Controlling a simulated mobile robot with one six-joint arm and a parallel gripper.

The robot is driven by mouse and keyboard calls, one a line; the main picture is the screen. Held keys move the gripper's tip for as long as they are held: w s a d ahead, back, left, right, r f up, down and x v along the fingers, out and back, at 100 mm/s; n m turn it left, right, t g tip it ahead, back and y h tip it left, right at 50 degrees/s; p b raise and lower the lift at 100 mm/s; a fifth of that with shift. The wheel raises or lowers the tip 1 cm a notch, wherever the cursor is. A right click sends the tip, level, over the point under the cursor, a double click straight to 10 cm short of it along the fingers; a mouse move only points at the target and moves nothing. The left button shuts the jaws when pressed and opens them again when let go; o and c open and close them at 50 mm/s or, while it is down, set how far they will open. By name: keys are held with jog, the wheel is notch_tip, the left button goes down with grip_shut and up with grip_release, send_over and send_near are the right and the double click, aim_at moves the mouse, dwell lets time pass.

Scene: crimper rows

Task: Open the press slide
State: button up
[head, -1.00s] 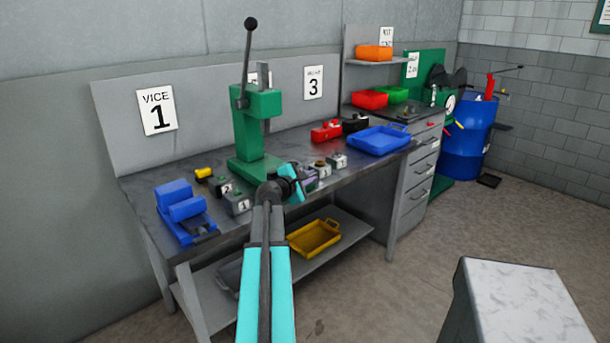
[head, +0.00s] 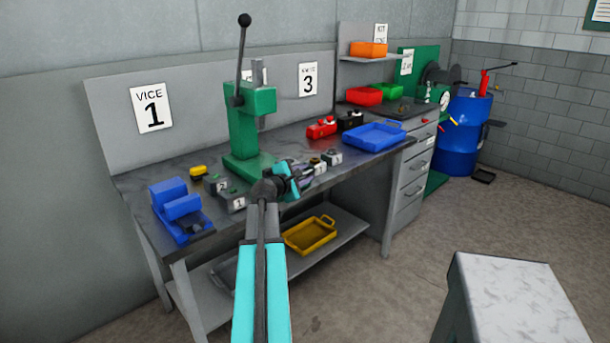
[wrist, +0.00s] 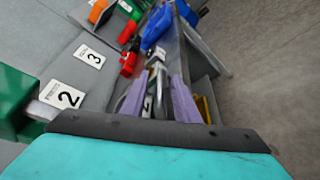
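The green press (head: 245,135) stands upright on the workbench, with its long lever (head: 241,60) raised and ending in a black knob. A grey slide bar (head: 258,72) sticks up from its head, and its lower end (head: 262,123) shows under the head. In the wrist view, part of the green press (wrist: 14,105) is at the left edge. My gripper (wrist: 158,100) has two purple fingers with a gap between them and nothing seen held. In the head view, my gripper (head: 303,178) is right of the press base, over the bench's front part; my wrist partly hides it.
A blue vice (head: 178,205) stands at the bench's left end. Small numbered boxes (head: 234,201) line the front edge. A blue tray (head: 374,137) and red block (head: 322,127) are to the right. A yellow tray (head: 310,235) lies on the lower shelf. Floor in front is open.

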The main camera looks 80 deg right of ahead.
jog(key=b+v, duration=0.1)
jog(key=v, duration=1.2)
jog(key=shift+a+b, duration=0.25)
jog(key=shift+b, duration=0.1)
jog(key=shift+r, duration=0.1)
